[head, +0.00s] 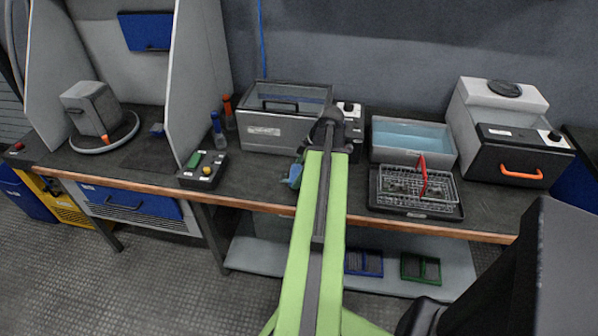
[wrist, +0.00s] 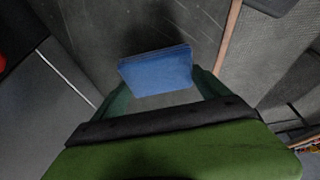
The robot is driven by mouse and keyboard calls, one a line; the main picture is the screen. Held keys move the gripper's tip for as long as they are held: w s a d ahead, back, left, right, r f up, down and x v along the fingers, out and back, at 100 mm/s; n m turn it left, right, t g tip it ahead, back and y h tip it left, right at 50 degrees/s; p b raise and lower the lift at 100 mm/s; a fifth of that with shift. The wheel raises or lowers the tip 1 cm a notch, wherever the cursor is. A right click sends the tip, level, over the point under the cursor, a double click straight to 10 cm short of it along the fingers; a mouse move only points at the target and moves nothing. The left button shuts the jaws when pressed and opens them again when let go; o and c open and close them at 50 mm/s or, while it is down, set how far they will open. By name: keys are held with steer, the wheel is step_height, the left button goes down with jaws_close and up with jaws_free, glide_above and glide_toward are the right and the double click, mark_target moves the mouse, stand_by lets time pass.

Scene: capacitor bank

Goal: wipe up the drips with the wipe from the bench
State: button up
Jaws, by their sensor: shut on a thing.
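My gripper (wrist: 156,84) is shut on a folded blue wipe (wrist: 155,68), which sits between its two green fingers in the wrist view. In the head view the blue wipe (head: 295,175) shows just left of my arm, over the front part of the dark bench top (head: 250,178). The arm hides most of the gripper there. In the wrist view the bench top (wrist: 95,55) lies beneath the wipe; I cannot tell whether they touch. I cannot make out any drips for certain.
A grey lidded tank (head: 277,135) stands behind the wipe. A water-filled tray (head: 412,138) and a wire basket (head: 415,188) with a red handle are to the right. Bare bench lies between control box and wipe.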

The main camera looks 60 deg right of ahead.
steer(key=shift+r+p, duration=1.1)
steer(key=shift+r, duration=0.45)
steer(key=shift+r, duration=0.1)
step_height(320, 180, up, 3)
steer(key=p, duration=0.3)
